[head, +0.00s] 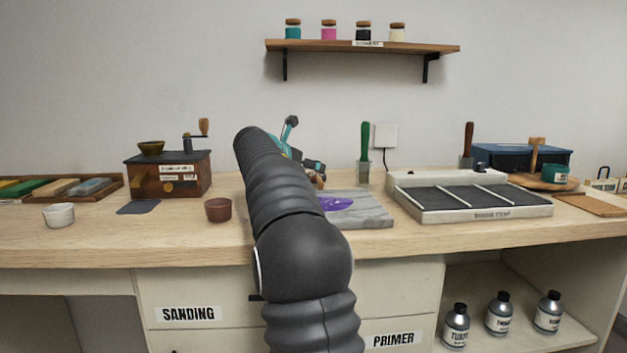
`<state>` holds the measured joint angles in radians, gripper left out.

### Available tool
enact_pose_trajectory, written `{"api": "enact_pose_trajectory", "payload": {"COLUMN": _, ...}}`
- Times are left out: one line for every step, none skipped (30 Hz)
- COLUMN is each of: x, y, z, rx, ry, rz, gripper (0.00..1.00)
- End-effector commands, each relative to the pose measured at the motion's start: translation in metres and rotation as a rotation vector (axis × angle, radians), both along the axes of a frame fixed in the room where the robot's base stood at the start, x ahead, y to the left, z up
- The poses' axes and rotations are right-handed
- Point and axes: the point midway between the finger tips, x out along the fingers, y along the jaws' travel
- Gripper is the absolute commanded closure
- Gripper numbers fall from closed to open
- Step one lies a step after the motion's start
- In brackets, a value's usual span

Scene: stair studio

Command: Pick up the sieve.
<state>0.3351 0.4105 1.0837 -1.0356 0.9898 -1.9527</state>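I cannot pick out a sieve for certain in the head view. My arm rises through the middle of the picture and covers part of the bench. My gripper (316,171) is small and partly hidden behind the arm, over the bench near a grey slab (368,217) with a purple patch. Its fingers are too small and too covered to tell whether they are open or hold anything.
On the wooden bench (90,242) stand a wooden mill box (168,184), a white cup (59,215), a brown cup (218,210) and a divided tray (475,213). Upright green-handled (365,140) and brown-handled (468,140) tools stand behind. A shelf (350,46) with jars hangs above.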

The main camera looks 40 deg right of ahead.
Motion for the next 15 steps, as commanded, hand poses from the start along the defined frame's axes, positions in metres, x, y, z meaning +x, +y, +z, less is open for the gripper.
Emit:
{"api": "enact_pose_trajectory", "payload": {"x": 0.001, "y": -0.005, "z": -0.002, "rx": 0.000, "ry": 0.000, "rz": -0.002, "gripper": 0.14}}
{"api": "enact_pose_trajectory", "payload": {"x": 0.002, "y": -0.006, "z": -0.003, "rx": 0.000, "ry": -0.001, "rz": -0.001, "gripper": 0.14}}
{"api": "enact_pose_trajectory", "payload": {"x": 0.002, "y": -0.008, "z": -0.004, "rx": 0.000, "ry": -0.001, "rz": -0.001, "gripper": 0.14}}
{"api": "enact_pose_trajectory", "payload": {"x": 0.003, "y": -0.009, "z": -0.005, "rx": 0.000, "ry": -0.001, "rz": -0.001, "gripper": 0.14}}
{"api": "enact_pose_trajectory", "payload": {"x": 0.004, "y": -0.011, "z": -0.006, "rx": 0.000, "ry": -0.001, "rz": 0.000, "gripper": 0.14}}
{"api": "enact_pose_trajectory", "payload": {"x": 0.006, "y": -0.013, "z": -0.009, "rx": 0.000, "ry": 0.000, "rz": 0.000, "gripper": 0.14}}
{"api": "enact_pose_trajectory", "payload": {"x": 0.007, "y": -0.016, "z": -0.011, "rx": 0.001, "ry": 0.000, "rz": 0.000, "gripper": 0.14}}
{"api": "enact_pose_trajectory", "payload": {"x": 0.009, "y": -0.019, "z": -0.014, "rx": 0.001, "ry": 0.001, "rz": 0.000, "gripper": 0.14}}
{"api": "enact_pose_trajectory", "payload": {"x": 0.011, "y": -0.022, "z": -0.017, "rx": 0.001, "ry": 0.000, "rz": 0.000, "gripper": 0.14}}
{"api": "enact_pose_trajectory", "payload": {"x": 0.013, "y": -0.026, "z": -0.019, "rx": 0.001, "ry": 0.000, "rz": 0.000, "gripper": 0.14}}
{"api": "enact_pose_trajectory", "payload": {"x": 0.015, "y": -0.029, "z": -0.022, "rx": 0.001, "ry": 0.000, "rz": 0.000, "gripper": 0.14}}
{"api": "enact_pose_trajectory", "payload": {"x": 0.016, "y": -0.034, "z": -0.023, "rx": 0.001, "ry": 0.000, "rz": 0.000, "gripper": 0.14}}
{"api": "enact_pose_trajectory", "payload": {"x": 0.018, "y": -0.038, "z": -0.025, "rx": 0.001, "ry": -0.001, "rz": 0.001, "gripper": 0.14}}
{"api": "enact_pose_trajectory", "payload": {"x": 0.019, "y": -0.040, "z": -0.026, "rx": 0.002, "ry": -0.001, "rz": 0.001, "gripper": 0.14}}
{"api": "enact_pose_trajectory", "payload": {"x": 0.020, "y": -0.043, "z": -0.027, "rx": 0.002, "ry": -0.002, "rz": 0.002, "gripper": 0.14}}
